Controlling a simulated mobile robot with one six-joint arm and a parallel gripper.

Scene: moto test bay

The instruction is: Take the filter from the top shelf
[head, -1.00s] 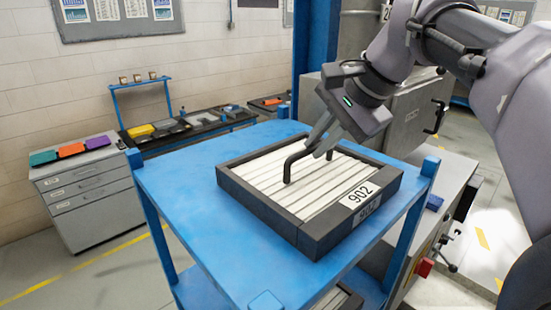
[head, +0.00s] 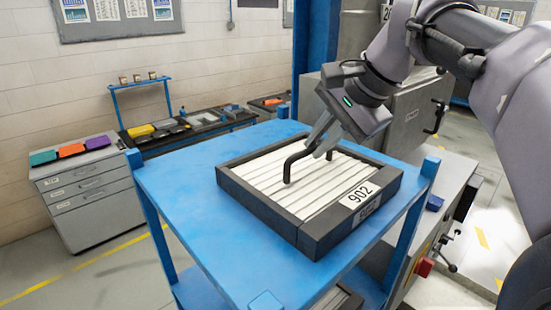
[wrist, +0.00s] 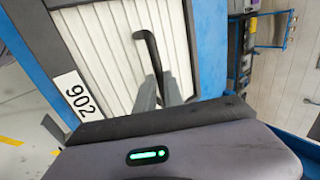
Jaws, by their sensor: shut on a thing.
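The filter (head: 262,182) is a square panel with a dark frame, white pleats and a label reading 902. It lies flat on the blue top shelf (head: 178,168). A black bar handle (head: 288,166) rises from its middle. My gripper (head: 323,146) reaches down from the upper right and is shut on the handle. In the wrist view the two fingers (wrist: 158,92) close around the handle (wrist: 148,48) above the white pleats, and the 902 label (wrist: 76,95) shows at left. The exact contact between fingers and handle is partly hidden.
Another dark-framed panel (head: 340,302) shows partly on the shelf below. Blue corner posts (head: 430,167) rise slightly above the top shelf. A grey machine (head: 405,115) stands close behind at right. A grey drawer cabinet (head: 88,190) and a dark workbench (head: 185,132) are at left.

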